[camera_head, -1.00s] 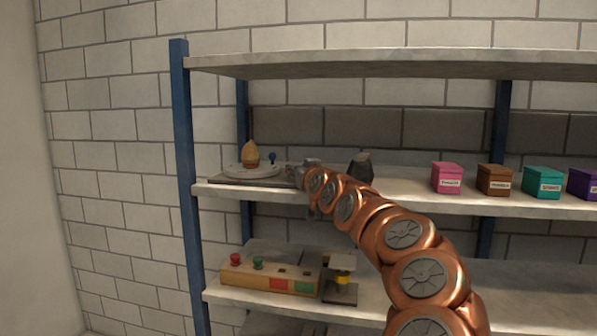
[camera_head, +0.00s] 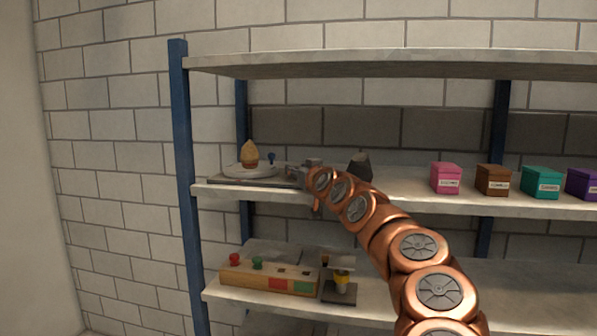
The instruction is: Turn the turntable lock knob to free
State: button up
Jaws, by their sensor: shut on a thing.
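The turntable (camera_head: 234,174) is a pale round plate on a flat grey base (camera_head: 226,182), at the left end of the middle shelf. A tan, pear-shaped piece (camera_head: 250,153) stands on the plate. A small blue knob-like part (camera_head: 271,158) rises at its right edge, apart from my gripper. My gripper (camera_head: 294,172) is at the right end of the base. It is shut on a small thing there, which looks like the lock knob. The fingers and wrist hide the knob, so its turn position cannot be told.
A dark grey lump (camera_head: 360,166) stands just right of my wrist. Pink (camera_head: 446,178), brown (camera_head: 493,180), teal and purple boxes stand farther right. The upper shelf (camera_head: 400,66) is above. A wooden box with buttons (camera_head: 265,278) is on the shelf below.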

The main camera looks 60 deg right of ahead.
jog(key=o, duration=1.1)
jog(key=shift+o, duration=0.2)
jog(key=shift+s, duration=0.1)
jog(key=v, duration=1.2)
